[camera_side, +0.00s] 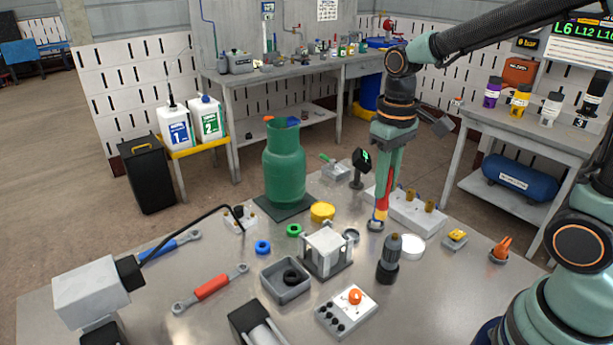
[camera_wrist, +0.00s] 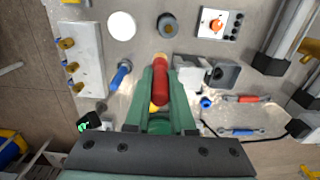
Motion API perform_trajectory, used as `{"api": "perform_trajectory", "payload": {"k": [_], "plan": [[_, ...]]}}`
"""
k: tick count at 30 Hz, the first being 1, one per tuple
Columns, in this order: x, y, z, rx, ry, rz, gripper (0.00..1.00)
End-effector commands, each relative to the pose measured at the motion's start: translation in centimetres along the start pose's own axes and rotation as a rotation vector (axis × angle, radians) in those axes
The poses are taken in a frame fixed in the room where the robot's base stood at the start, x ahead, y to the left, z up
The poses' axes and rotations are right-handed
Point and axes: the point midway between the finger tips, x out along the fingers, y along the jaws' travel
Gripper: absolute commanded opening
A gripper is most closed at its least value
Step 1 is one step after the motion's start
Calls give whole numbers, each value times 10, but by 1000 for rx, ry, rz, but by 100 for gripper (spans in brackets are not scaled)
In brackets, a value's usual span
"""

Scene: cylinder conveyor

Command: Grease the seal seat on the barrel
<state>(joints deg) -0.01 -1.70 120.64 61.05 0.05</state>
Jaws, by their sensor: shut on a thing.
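My gripper (camera_side: 381,199) is shut on a red-handled tool (camera_side: 383,196), held upright low over the bench. The wrist view shows the green fingers of my gripper (camera_wrist: 160,92) around the red handle (camera_wrist: 160,88), with a pale end beyond. A large green barrel (camera_side: 284,165) stands upright on a dark mat at the back left, apart from the tool. A light grey block (camera_side: 327,243) sits in a fixture left of my gripper. I cannot make out which surface is the seal seat.
A white block with brass fittings (camera_side: 418,207) lies right of my gripper. A dark cylinder (camera_side: 388,266) and white disc (camera_side: 411,247) stand in front. A grey tray with black rings (camera_side: 286,290) and a control box (camera_side: 345,313) are nearer. A yellow cap (camera_side: 322,211) is by the barrel.

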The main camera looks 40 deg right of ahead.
Motion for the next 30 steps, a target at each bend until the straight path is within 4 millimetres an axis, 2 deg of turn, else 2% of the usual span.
{"api": "perform_trajectory", "payload": {"k": [8,11,18,21,30], "plan": [[-1,-4,-3,-3,0,0,0],[-4,-19,-14,-7,-1,0,0],[-12,-69,-43,-6,0,0,0],[-13,-78,-47,-3,-1,0,0],[3,-80,-48,0,-2,0,0]]}}
